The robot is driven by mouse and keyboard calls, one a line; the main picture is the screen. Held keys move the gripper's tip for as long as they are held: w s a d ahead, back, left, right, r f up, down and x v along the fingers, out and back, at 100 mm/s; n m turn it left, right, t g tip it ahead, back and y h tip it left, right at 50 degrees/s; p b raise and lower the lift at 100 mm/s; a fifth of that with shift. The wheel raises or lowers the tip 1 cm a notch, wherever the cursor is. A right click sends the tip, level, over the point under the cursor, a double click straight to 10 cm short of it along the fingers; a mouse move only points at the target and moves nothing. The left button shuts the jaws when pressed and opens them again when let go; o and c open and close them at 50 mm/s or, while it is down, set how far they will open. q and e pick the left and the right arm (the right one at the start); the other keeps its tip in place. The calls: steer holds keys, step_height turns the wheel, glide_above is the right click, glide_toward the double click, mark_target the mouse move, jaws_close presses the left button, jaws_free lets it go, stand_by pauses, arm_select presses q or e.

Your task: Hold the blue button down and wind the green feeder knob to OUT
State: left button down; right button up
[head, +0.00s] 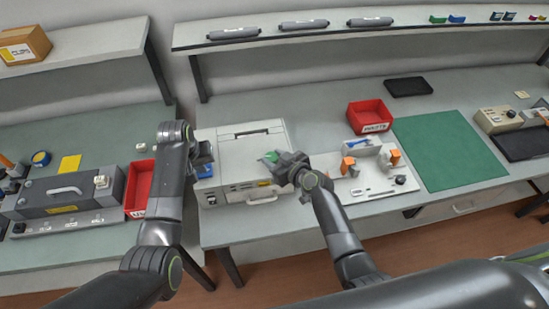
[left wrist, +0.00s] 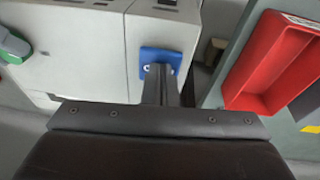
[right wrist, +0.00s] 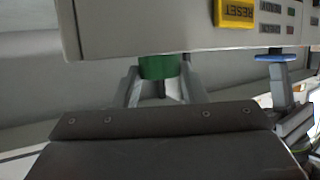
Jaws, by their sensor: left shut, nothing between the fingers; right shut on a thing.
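The light grey machine (head: 235,150) stands on the bench in the head view. The blue button (left wrist: 148,57) is on its face in the left wrist view. My left gripper (left wrist: 160,75) is shut and empty, its fingertips in front of the blue button and covering part of it; I cannot tell how far the button is pressed. The green feeder knob (right wrist: 158,66) is between the fingers of my right gripper (right wrist: 160,85), which is shut on it. The knob also shows in the head view (head: 270,156). Its turned position cannot be read.
A yellow RESET label (right wrist: 236,12) is on the machine near the knob. A red bin (head: 139,188) is left of my left arm, and another red bin (head: 369,116) stands to the right. A white tray with parts (head: 375,182) lies close beside my right gripper.

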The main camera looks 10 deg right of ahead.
steer(key=shift+h, duration=0.3)
steer(key=shift+s+a+f+m+t+h, duration=0.1)
steer(key=shift+m+t+h, duration=0.05)
steer(key=shift+m+h, duration=0.3)
steer(key=shift+a+m+t+h, duration=0.15)
steer(key=shift+m+h, duration=0.2)
steer(key=shift+m, duration=0.2)
steer(key=shift+d+m+h, duration=0.1)
steer(key=shift+m+h, duration=0.5)
steer(key=shift+h, duration=0.1)
steer(key=o, duration=1)
steer(key=shift+t, duration=0.3)
steer(key=shift+d+n+g+y, duration=0.15)
steer(key=shift+n+g+y, duration=0.35)
steer(key=shift+n+y, duration=0.65)
